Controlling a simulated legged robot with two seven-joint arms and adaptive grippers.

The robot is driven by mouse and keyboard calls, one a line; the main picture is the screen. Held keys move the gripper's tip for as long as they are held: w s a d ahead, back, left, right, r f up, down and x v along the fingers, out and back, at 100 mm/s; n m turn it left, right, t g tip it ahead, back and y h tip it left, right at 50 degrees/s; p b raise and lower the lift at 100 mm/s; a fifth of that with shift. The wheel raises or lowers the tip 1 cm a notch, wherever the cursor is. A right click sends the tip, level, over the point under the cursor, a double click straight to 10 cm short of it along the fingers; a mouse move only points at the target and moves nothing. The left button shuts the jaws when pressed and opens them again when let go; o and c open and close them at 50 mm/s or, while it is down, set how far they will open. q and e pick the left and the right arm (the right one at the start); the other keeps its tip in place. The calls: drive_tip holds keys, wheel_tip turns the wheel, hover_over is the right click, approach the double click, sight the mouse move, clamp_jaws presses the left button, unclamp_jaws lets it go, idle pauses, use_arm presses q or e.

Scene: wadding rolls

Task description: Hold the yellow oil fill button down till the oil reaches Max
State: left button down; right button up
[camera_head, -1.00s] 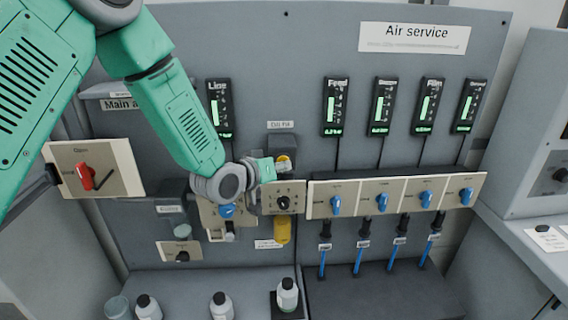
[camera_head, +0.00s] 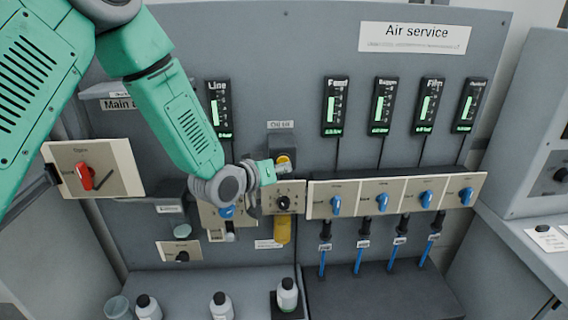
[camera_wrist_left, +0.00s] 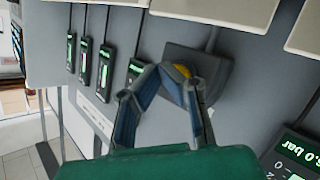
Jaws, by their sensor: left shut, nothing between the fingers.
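The yellow oil fill button (camera_head: 283,159) sits on a dark grey box under a small label (camera_head: 281,124) on the panel. It also shows in the left wrist view (camera_wrist_left: 183,71), partly covered by the fingertips. My left gripper (camera_head: 286,168) is shut and empty, with its tips at the button; I cannot tell whether they touch or press it. The fingers (camera_wrist_left: 170,72) meet in front of the button in the left wrist view. A yellow oil bowl (camera_head: 283,230) hangs below the knob plate; its oil level and Max mark are too small to read. My right gripper is not in view.
A plate with a black knob (camera_head: 283,203) lies just below the gripper. A row of blue knobs (camera_head: 381,202) is to the right, under several gauges (camera_head: 383,105). A red switch (camera_head: 84,176) is at left. Bottles (camera_head: 287,294) stand on the ledge below.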

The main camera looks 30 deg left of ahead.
use_arm(q)
drive_tip(key=shift+s+d, duration=0.2)
drive_tip(key=shift+s, duration=0.15)
drive_tip(key=shift+s+d, duration=0.45)
drive_tip(key=shift+s, duration=0.25)
drive_tip(key=shift+s+d, duration=0.45)
drive_tip(key=shift+s, duration=0.3)
drive_tip(key=shift+s+d, duration=0.45)
drive_tip(key=shift+s, duration=0.25)
drive_tip(key=s+f+m+g+b, duration=0.15)
drive_tip(key=s+f, duration=0.25)
drive_tip(key=f, duration=0.4)
drive_tip(key=s+f+n+g+b, duration=0.1)
drive_tip(key=s+f+g+b, duration=0.15)
drive_tip(key=f, duration=0.65)
drive_tip(key=s+a+f+m+g+y+b, duration=0.1)
drive_tip(key=s+f+m+g+y+b, duration=0.2)
drive_tip(key=s+f+g+b, duration=0.6)
drive_tip(key=s+f+b, duration=0.1)
drive_tip(key=s+f, duration=1.5)
drive_tip(key=s, duration=0.4)
drive_tip(key=shift+a+f+g, duration=0.25)
drive_tip(key=shift+a+g, duration=0.05)
drive_tip(key=shift+a, duration=0.05)
